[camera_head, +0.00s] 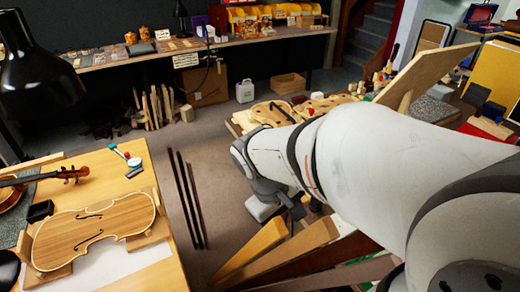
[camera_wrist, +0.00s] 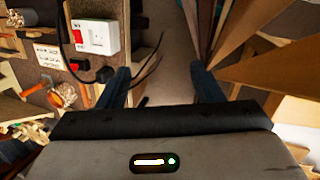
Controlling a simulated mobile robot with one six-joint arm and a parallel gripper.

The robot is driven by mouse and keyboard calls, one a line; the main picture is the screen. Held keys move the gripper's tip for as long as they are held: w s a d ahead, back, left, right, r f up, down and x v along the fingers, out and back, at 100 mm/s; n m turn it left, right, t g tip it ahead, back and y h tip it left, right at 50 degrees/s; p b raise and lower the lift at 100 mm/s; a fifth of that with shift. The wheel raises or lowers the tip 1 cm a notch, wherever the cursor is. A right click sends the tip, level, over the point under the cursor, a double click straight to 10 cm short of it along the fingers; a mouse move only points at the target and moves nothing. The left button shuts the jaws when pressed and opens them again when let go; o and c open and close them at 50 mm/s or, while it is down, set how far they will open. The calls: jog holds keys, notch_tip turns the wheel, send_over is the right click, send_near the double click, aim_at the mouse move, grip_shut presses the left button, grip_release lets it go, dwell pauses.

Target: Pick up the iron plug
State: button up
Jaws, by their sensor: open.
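My gripper (camera_wrist: 162,88) is open in the wrist view, its two dark fingers apart with nothing held between them. A black cord (camera_wrist: 75,65) runs down the board at the upper left to a small dark piece (camera_wrist: 105,74) beside the left finger. This piece may be the iron plug, but I cannot tell for sure. It lies below a white socket box (camera_wrist: 95,37) with a red switch. A thin black cord (camera_wrist: 152,58) also curves beside the left finger. In the head view my arm hides much of the right side, and I cannot make out the plug.
Wooden boards (camera_head: 285,243) stand below my arm, close to the right finger in the wrist view. A violin body (camera_head: 92,228) lies on the left bench. Dark rods (camera_head: 187,200) stand beside that bench. Bare floor (camera_head: 222,145) shows in the middle.

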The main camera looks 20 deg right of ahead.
jog(key=d+f+n+g+h+b, duration=0.3)
jog(key=d+f+h+b, duration=0.1)
jog(key=d+f, duration=0.25)
jog(key=n+t+h+b, duration=0.5)
jog(key=n+h+b, duration=0.3)
jog(key=n+h, duration=0.4)
send_near(316, 205)
jog(key=w+d+r+n+y, duration=0.1)
jog(key=d+r, duration=0.1)
jog(key=d, duration=0.3)
jog(key=shift+w+d+f+b, duration=0.1)
jog(key=shift+w+d+b, duration=0.1)
jog(key=shift+d, duration=1.1)
jog(key=shift+w+d+f+b, duration=0.1)
jog(key=shift+w+d+b, duration=0.1)
jog(key=shift+d, duration=1.15)
jog(key=shift+w+d+b, duration=0.1)
jog(key=shift+w+d, duration=0.1)
jog(key=shift+d, duration=1.1)
jog(key=shift+c, duration=0.6)
jog(key=c, duration=0.9)
